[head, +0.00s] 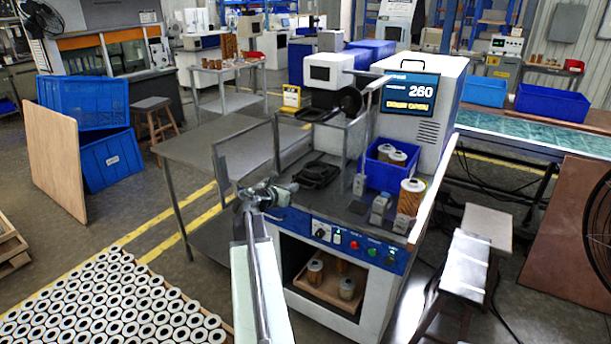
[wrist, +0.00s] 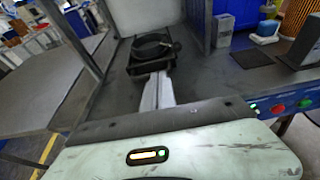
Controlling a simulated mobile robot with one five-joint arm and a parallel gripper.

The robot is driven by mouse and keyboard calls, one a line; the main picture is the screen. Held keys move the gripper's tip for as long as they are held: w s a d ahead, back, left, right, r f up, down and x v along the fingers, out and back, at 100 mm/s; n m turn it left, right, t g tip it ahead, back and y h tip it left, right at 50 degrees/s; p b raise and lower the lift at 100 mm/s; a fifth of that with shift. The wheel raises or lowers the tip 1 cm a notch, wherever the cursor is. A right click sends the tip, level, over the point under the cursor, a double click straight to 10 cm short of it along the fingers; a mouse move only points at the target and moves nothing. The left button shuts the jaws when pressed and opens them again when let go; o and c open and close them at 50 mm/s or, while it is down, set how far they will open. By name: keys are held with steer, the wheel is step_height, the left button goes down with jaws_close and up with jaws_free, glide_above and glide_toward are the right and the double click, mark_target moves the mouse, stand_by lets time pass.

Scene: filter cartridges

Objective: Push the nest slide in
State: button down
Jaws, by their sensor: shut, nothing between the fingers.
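The nest slide (head: 317,175) is a low black plate on the grey deck of the machine. In the wrist view the nest slide (wrist: 152,53) shows a round black ring on top and looks empty. My gripper (head: 294,187) is at the machine's front left edge, just in front of the slide. In the wrist view my gripper (wrist: 159,77) is shut and empty, its pale fingers pointing at the slide's near edge. I cannot tell whether the tips touch it. The machine's screen (head: 409,93) reads 260 and appears to say door open.
A blue bin (head: 378,177) with cartridges and a tall orange-brown cartridge (head: 409,199) stand right of the slide. A button panel (head: 352,243) runs along the front. Frame posts flank the slide. A grey table (head: 195,150) adjoins on the left.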

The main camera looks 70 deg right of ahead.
mark_target(311, 181)
steer(key=b+x, duration=0.3)
steer(key=x, duration=0.6)
steer(key=shift+w+d+f, duration=0.1)
steer(key=shift+d+f, duration=0.05)
steer(key=shift+f, duration=0.05)
steer(key=shift+d, duration=0.4)
